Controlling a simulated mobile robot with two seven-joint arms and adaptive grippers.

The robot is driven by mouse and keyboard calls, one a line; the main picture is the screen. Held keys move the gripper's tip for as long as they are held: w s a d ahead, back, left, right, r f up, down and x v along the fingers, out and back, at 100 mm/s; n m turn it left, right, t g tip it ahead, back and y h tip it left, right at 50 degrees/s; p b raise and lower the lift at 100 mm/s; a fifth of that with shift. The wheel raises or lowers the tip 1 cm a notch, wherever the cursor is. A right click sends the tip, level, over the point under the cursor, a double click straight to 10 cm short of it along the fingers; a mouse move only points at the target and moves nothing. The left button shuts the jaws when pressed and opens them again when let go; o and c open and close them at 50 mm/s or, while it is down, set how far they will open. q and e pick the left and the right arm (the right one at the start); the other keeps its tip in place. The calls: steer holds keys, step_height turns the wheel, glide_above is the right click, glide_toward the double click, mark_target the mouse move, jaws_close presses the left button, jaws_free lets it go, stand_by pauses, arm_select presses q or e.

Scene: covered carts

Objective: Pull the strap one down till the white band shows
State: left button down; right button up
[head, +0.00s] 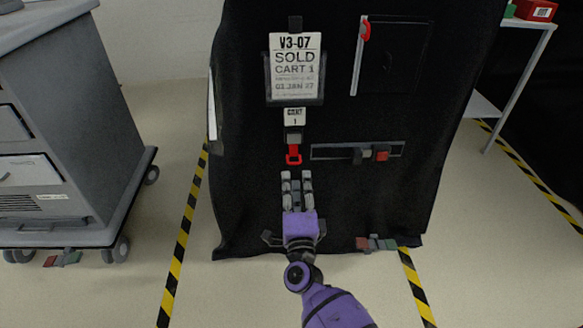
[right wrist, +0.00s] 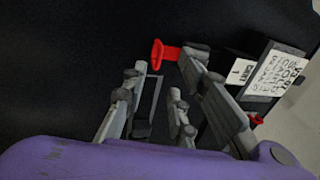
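A red pull loop (head: 293,155) hangs from a short dark strap with a grey buckle (head: 293,138) on the front of a black-covered cart (head: 250,185). A small white tag (head: 294,116) reading 1 sits just above it. I see no white band on the strap. My purple right gripper (head: 297,175) points up, just below the loop. In the right wrist view the fingers (right wrist: 165,68) are apart, with the red loop (right wrist: 156,53) near their tips; I cannot tell whether they touch it. The left gripper is not in view.
A sold sign (head: 295,65) hangs above the tag. Right of the loop is a slot with a red slider (head: 382,153). Above it is a white strip with a red hook (head: 366,30). A grey drawer cart (head: 75,140) stands left; a side table (head: 525,70) stands right.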

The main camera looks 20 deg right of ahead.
mark_target(295, 164)
steer(key=b+x, duration=0.1)
steer(key=x, duration=0.6)
steer(key=shift+w+d, duration=0.15)
steer(key=shift+w, duration=0.15)
jaws_close()
